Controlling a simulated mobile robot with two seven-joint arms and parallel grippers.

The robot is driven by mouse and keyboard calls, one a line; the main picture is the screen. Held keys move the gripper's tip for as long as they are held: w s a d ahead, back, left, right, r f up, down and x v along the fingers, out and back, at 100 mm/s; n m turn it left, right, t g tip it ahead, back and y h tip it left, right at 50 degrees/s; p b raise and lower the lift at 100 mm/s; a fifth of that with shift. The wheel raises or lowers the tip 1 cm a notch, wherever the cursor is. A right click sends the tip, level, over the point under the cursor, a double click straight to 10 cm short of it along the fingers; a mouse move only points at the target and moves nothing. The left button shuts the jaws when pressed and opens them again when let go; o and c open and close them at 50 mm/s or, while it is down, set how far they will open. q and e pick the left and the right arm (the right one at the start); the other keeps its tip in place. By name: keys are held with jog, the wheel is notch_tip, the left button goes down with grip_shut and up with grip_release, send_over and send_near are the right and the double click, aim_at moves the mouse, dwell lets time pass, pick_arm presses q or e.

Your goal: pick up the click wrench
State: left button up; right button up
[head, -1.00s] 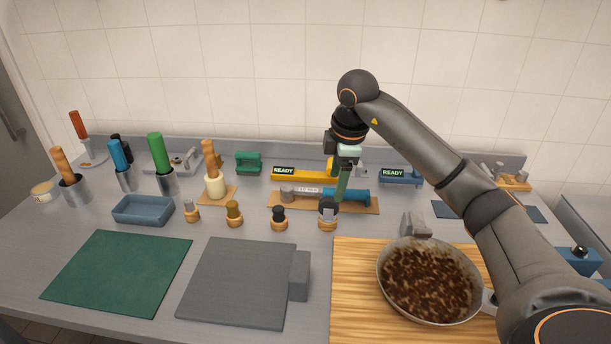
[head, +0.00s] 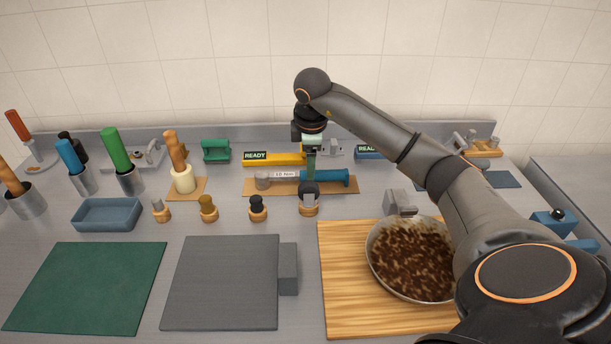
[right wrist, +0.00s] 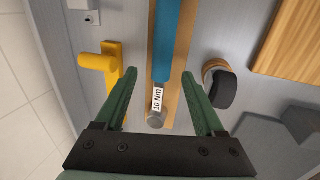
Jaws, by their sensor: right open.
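The click wrench has a blue handle (head: 330,179), a grey head (head: 263,179) and a white "10 Nm" label. It lies flat on a brown board (head: 352,187) in the middle of the counter. My right gripper (head: 311,168) points down over its middle and partly hides it in the head view. In the right wrist view my right gripper (right wrist: 158,75) is open, with one green finger on each side of the wrench (right wrist: 158,98). Nothing is gripped. I cannot tell the exact height of the fingertips. My left gripper is not in view.
A yellow tool (head: 282,159) with a "READY" display lies just behind the wrench. Several knobs on wooden bases, including a dark one (head: 257,208), stand in front. A pan (head: 412,258) sits on a wooden board (head: 340,290) beneath my right arm. The green mat (head: 85,288) is clear.

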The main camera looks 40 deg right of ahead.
aim_at(302, 178)
jog(key=x, duration=0.4)
jog(key=shift+s+a+f, duration=0.1)
jog(key=shift+c, duration=0.3)
grip_shut()
dwell(1.0)
